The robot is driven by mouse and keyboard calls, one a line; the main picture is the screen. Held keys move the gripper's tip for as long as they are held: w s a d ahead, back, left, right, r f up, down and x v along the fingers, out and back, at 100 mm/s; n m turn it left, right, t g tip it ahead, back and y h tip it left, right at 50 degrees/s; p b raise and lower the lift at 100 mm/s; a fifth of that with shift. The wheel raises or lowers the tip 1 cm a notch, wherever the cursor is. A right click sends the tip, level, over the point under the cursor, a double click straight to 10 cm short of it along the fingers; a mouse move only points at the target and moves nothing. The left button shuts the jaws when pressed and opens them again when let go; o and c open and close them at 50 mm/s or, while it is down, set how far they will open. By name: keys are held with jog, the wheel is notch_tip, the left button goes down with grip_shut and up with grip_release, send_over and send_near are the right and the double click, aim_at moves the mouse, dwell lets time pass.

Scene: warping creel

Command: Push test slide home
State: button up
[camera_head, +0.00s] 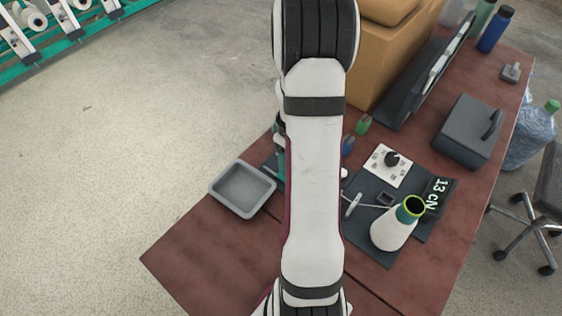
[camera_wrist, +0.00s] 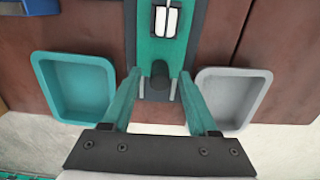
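A teal test device (camera_wrist: 162,50) with a dark surround shows at the top middle of the wrist view. It has a small window (camera_wrist: 165,20) with two white pieces in it. A dark round knob (camera_wrist: 159,75) sits at its near end, between two thin light rods; I take it to be the slide's handle. My gripper (camera_wrist: 161,72) is open, its two teal fingers on either side of the knob with gaps visible. Whether they touch the device I cannot tell. In the head view my arm hides most of the device; only a teal sliver (camera_head: 281,168) shows.
A grey tray (camera_head: 215,192) stands left of my arm; it also shows in the wrist view (camera_wrist: 265,85), opposite a teal tray (camera_wrist: 38,85). A cone (camera_head: 392,232), a white plate with a black knob (camera_head: 377,170) and a dark box (camera_head: 462,130) stand to the right. The table's front-left is clear.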

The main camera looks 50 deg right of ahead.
jog(key=shift+r, duration=0.1)
notch_tip(320, 180, up, 7)
jog(key=shift+f, duration=0.1)
dwell(0.4)
notch_tip(320, 180, up, 16)
jog(key=a+m, duration=0.2)
jog(key=a, duration=1.3)
jog(key=s+a+f+m+y, duration=0.1)
jog(key=s+a+f, duration=0.2)
jog(key=s+a, duration=0.2)
jog(key=s+a+f+m, duration=0.2)
jog(key=s+a, duration=0.3)
jog(key=a, duration=0.5)
jog(key=shift+s+a+f+m+y, duration=0.3)
jog(key=shift+f+y, duration=0.1)
jog(key=shift+f, duration=0.15)
jog(key=shift+o, duration=0.3)
jog(key=shift+d, duration=0.1)
